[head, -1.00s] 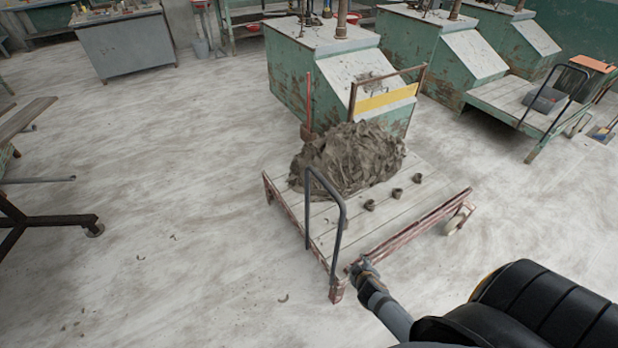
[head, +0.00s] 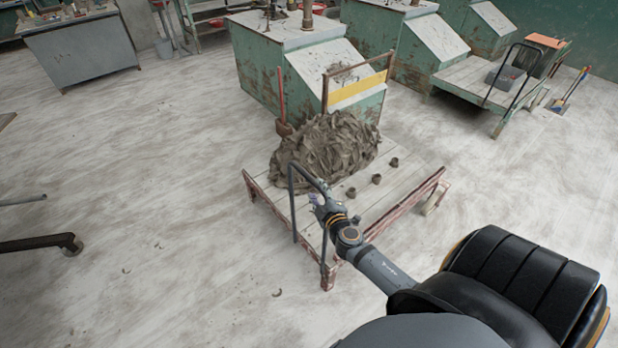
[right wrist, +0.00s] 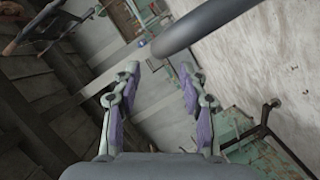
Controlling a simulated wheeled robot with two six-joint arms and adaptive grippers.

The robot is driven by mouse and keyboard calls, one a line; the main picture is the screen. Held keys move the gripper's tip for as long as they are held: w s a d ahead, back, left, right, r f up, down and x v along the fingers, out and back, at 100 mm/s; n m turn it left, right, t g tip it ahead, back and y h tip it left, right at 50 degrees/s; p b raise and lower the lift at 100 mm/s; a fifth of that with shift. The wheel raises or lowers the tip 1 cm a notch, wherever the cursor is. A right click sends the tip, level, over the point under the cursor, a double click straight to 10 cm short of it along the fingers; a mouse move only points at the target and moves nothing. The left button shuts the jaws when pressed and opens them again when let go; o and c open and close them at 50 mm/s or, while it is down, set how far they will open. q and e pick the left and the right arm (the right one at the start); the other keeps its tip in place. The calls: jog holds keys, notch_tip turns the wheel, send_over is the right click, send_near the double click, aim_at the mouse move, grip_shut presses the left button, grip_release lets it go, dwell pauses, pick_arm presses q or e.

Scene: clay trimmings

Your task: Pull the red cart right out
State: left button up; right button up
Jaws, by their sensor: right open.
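The red cart (head: 426,188) is a low flatbed with a rusty red frame and pale planks, standing on the floor. A heap of grey clay trimmings (head: 325,147) lies on it, with small dark lumps (head: 376,179) beside it. Its dark looped handle (head: 292,205) rises at the near left end. My right gripper (head: 318,203) is at the handle's near side, open and empty. In the right wrist view the handle bar (right wrist: 205,27) curves just ahead of the open fingers (right wrist: 158,72); I cannot tell whether it reaches between them. My left gripper is out of view.
A green machine (head: 262,72) stands close behind the cart. Another flat cart (head: 462,88) stands at the back right, and a grey cabinet (head: 85,55) at the back left. A dark metal leg with a caster (head: 40,244) shows at left. The floor left of the cart is open.

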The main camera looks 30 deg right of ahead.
aim_at(312, 183)
jog(key=x, duration=0.8)
jog(key=shift+w+f, duration=0.1)
jog(key=shift+w, duration=0.05)
jog(key=shift+d, duration=0.1)
grip_shut()
